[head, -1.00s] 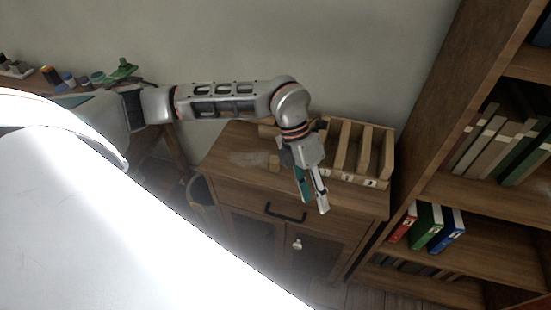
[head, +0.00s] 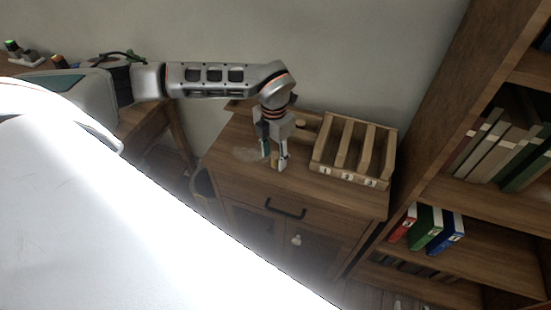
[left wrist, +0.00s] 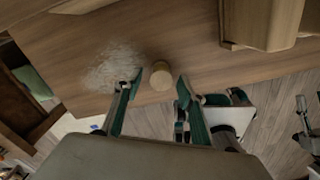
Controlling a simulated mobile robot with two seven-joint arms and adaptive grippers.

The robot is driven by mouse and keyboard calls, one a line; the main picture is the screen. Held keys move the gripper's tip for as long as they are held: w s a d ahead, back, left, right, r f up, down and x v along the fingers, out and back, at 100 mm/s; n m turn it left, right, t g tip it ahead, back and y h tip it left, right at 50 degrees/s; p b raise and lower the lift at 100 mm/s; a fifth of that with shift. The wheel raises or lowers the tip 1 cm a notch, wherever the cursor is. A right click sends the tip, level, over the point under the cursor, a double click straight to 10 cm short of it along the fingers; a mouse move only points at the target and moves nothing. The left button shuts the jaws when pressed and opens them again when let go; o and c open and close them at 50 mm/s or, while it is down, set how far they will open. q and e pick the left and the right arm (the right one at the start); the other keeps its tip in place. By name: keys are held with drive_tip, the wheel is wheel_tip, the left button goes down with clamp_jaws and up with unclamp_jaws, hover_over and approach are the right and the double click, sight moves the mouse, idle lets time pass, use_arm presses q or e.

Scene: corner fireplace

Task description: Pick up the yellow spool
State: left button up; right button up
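The yellow spool (head: 274,160) stands on the wooden cabinet top, looking tan, and is partly hidden by my left gripper in the head view. In the left wrist view the spool (left wrist: 160,76) shows its round top, just beyond and between the fingertips. My left gripper (head: 273,163) points down over the cabinet top. Its fingers are apart, one on each side of the spool, with gaps visible in the left wrist view (left wrist: 156,82). My right gripper is in neither view.
A slotted wooden organizer (head: 327,158) stands right of the gripper on the cabinet (head: 235,176). A pale, scratchy patch (head: 246,154) lies left of the spool. A bookshelf (head: 430,130) rises at the right. A desk (head: 150,118) with small items is at the left.

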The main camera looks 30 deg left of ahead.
use_arm(q)
drive_tip(key=shift+f, duration=0.5)
drive_tip(key=c, duration=0.9)
drive_tip(key=shift+r, duration=0.15)
